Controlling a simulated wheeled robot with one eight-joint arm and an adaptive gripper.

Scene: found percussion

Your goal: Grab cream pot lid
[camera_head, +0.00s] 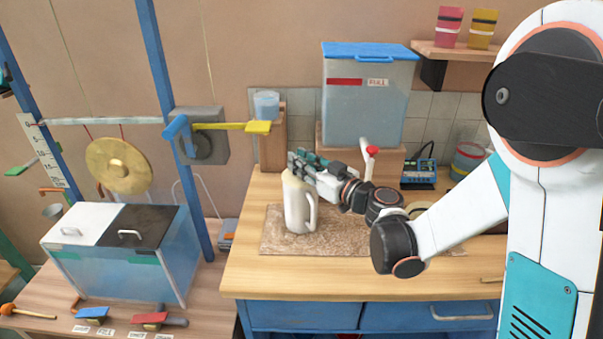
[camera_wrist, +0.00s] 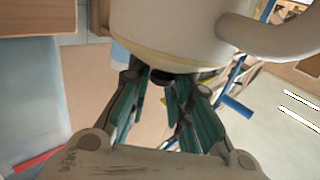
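The cream pot (camera_head: 299,208) stands upright on a speckled mat, with its handle on the right side. In the wrist view the pot (camera_wrist: 170,30) appears upside down at the top. Its lid (camera_wrist: 190,62) shows as a pale yellowish rim, with a dark knob-like part under it in the picture. My gripper (camera_head: 294,164) is at the top of the pot, reaching in from the right. Its teal fingers (camera_wrist: 166,88) converge at the dark part. Whether they press on it is hidden. The lid appears to be on the pot.
A clear bin with a blue lid (camera_head: 370,50) stands behind the pot. A water tank (camera_head: 130,262) with white and black covers is at the left. The counter front (camera_head: 290,284) is clear.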

